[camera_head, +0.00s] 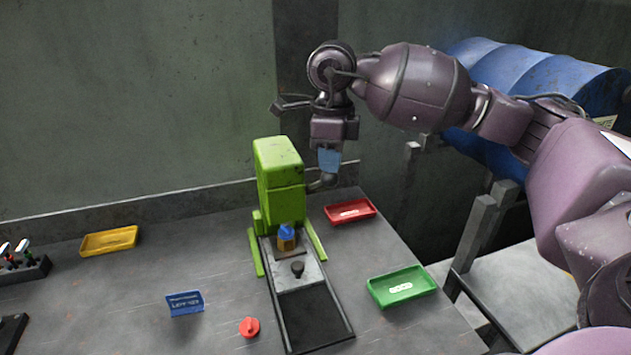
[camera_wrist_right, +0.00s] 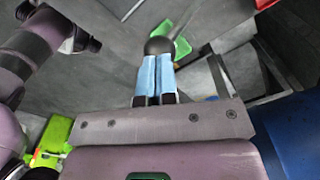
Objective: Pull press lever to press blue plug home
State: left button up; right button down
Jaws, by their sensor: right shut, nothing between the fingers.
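The green press (camera_head: 279,180) stands on the bench in the head view, with the blue plug (camera_head: 286,231) upright in its work area below the head. The press lever (camera_head: 322,182) comes out of the press's right side, and its dark round knob (camera_wrist_right: 159,45) shows in the right wrist view. My right gripper (camera_head: 329,162) points down just above the lever's end, right of the press. Its blue fingers (camera_wrist_right: 155,78) are shut together and empty, with the knob just beyond their tips. I cannot tell whether they touch it. My left gripper is not in view.
A red tray (camera_head: 350,212) and a green tray (camera_head: 402,287) lie right of the press.

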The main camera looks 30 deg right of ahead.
aim_at(334, 182)
jog(key=shift+f, duration=0.15)
jog(key=shift+s+a+f+b, duration=0.1)
jog(key=shift+s+f+b, duration=0.3)
jog(key=shift+f, duration=0.2)
jog(key=shift+s+f, duration=0.2)
jog(key=shift+f, duration=0.1)
jog(key=shift+s+a+f+b, duration=0.1)
jog(key=shift+s+f+b, duration=0.25)
jog(key=shift+f, duration=0.2)
jog(key=shift+f, duration=0.15)
